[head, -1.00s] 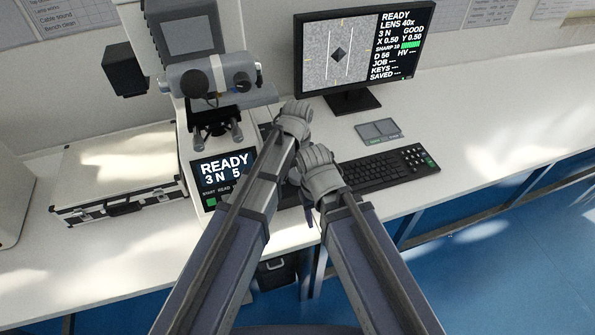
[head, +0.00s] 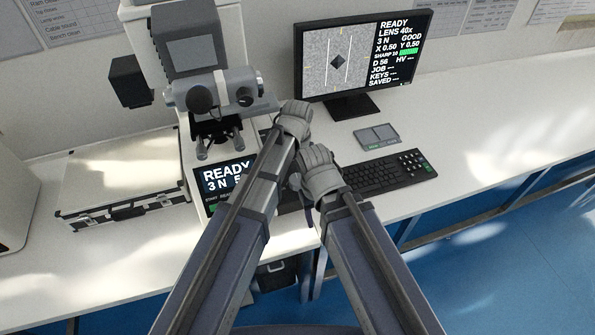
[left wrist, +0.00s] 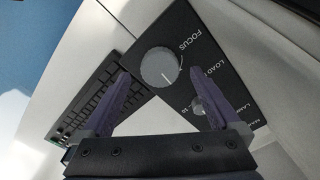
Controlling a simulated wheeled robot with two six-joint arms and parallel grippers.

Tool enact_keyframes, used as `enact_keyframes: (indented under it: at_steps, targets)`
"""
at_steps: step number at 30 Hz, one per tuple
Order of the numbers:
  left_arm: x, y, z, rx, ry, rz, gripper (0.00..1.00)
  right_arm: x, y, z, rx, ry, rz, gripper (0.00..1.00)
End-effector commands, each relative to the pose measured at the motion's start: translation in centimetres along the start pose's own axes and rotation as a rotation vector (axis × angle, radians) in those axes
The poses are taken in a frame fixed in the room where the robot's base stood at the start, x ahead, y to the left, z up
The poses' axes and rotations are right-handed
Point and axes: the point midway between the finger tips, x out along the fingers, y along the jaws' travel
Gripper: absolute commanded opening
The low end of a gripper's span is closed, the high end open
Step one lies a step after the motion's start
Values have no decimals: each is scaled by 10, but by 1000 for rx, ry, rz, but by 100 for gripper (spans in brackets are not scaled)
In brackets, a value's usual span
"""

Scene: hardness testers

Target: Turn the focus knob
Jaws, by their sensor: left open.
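The focus knob (left wrist: 160,67) is a round grey dial with a pale index line, on a black panel (left wrist: 178,38) beside the printed word FOCUS. In the left wrist view my left gripper (left wrist: 158,84) is open. Its two dark fingers point toward the knob, one tip on each side of it in the picture; I see no clear contact. In the head view my left wrist (head: 293,120) is right of the hardness tester (head: 185,60), and the knob is hidden by my arms. My right wrist (head: 318,172) is beside it; its fingertips are hidden.
A smaller knob (left wrist: 197,104) sits on the same panel, near the right finger. A keyboard (head: 385,172) and a small grey pad (head: 376,136) lie right of my arms. A monitor (head: 365,55) stands behind. A silver case (head: 125,175) is at left. The bench's right side is clear.

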Motion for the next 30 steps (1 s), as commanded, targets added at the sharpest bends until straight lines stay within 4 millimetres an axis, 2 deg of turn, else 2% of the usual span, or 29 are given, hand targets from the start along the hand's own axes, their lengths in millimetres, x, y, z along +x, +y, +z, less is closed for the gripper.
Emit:
enact_keyframes:
  at_steps: [1, 9, 30]
  targets:
    - [-15, 0, 0, 0, 0, 0, 96, -15, 1, 1, 0, 0, 0, 53]
    - [-46, 0, 0, 0, 0, 0, 96, -46, 4, 3, 0, 0, 0, 53]
    - [-48, 0, 0, 0, 0, 0, 96, -47, 4, 3, -1, 0, 0, 53]
